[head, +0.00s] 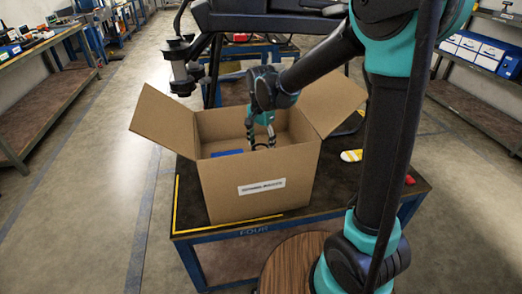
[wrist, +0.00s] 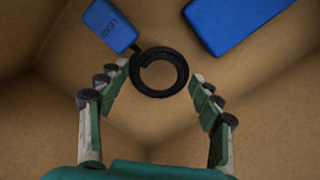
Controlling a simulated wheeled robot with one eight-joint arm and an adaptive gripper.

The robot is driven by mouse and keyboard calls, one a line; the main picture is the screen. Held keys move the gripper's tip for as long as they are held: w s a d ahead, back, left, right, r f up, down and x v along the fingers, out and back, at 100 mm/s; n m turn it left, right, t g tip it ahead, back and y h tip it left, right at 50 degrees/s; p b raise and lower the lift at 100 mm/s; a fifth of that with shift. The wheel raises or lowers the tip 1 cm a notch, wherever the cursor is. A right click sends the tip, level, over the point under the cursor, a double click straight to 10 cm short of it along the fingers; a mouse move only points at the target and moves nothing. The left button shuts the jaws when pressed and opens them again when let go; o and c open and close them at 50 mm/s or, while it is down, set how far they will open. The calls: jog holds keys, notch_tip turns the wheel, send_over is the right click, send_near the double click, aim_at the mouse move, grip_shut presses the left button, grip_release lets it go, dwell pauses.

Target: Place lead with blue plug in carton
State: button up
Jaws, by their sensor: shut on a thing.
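The carton (head: 260,185) stands open on the table, its flaps spread. My gripper (head: 260,143) reaches down inside it from above. In the wrist view my gripper (wrist: 160,82) has its fingers on either side of the lead with blue plug (wrist: 182,72), a black coil, and is shut on it. The blue plug (wrist: 110,25) hangs off the coil's upper left, beyond the left fingertip. The carton's brown inside (wrist: 270,110) surrounds them. I cannot tell whether the lead touches the carton floor.
Another blue object (wrist: 235,20) lies in the carton, at the upper right of the wrist view. A blue patch also shows inside the carton in the head view (head: 227,152). A yellow-and-white item (head: 351,155) and a red item (head: 409,180) lie on the table (head: 350,190) right of the carton.

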aim_at(261, 147)
jog(key=shift+f, duration=1.4)
jog(key=shift+f, duration=0.1)
jog(key=o, duration=1.2)
notch_tip(261, 147, up, 12)
jog(key=shift+r, duration=0.15)
